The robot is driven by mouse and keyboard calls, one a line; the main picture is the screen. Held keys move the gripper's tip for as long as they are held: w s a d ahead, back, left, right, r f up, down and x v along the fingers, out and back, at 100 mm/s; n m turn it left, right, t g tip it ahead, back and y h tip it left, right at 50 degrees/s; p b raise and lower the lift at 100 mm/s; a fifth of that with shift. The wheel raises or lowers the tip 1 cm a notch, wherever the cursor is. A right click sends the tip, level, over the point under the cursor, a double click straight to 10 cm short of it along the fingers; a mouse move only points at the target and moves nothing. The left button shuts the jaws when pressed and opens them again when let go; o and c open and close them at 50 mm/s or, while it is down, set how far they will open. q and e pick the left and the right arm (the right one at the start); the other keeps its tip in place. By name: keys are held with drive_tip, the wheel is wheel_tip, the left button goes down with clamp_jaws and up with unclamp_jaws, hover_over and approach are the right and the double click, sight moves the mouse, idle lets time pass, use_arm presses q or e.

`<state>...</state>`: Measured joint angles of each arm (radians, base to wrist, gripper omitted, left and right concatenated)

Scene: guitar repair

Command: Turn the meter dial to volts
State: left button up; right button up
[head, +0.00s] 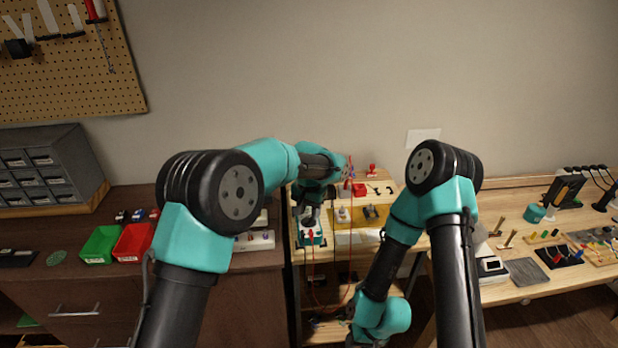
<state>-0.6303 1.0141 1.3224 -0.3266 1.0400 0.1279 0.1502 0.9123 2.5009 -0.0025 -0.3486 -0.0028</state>
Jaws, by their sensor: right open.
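The meter (313,239) is a small teal-edged device with a pale face and a red spot on it, on the wooden bench in the middle of the head view. My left gripper (311,219) points down right over the meter and hides part of it. Whether its fingers touch the dial, and whether they are open or shut, is too small to tell. The dial's setting cannot be read. My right gripper (343,313) hangs low near the lower shelf, away from the meter, open and small in view.
Thin red leads (309,285) hang below the meter. Green (100,245) and red bins (133,242) stand on the dark cabinet at left. A yellow item (374,214) and small parts lie right of the meter. The right bench holds tools and a grey mat (527,272).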

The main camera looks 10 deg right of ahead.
sight(309, 218)
use_arm(q)
wheel_tip(309, 218, up, 15)
idle(0.4)
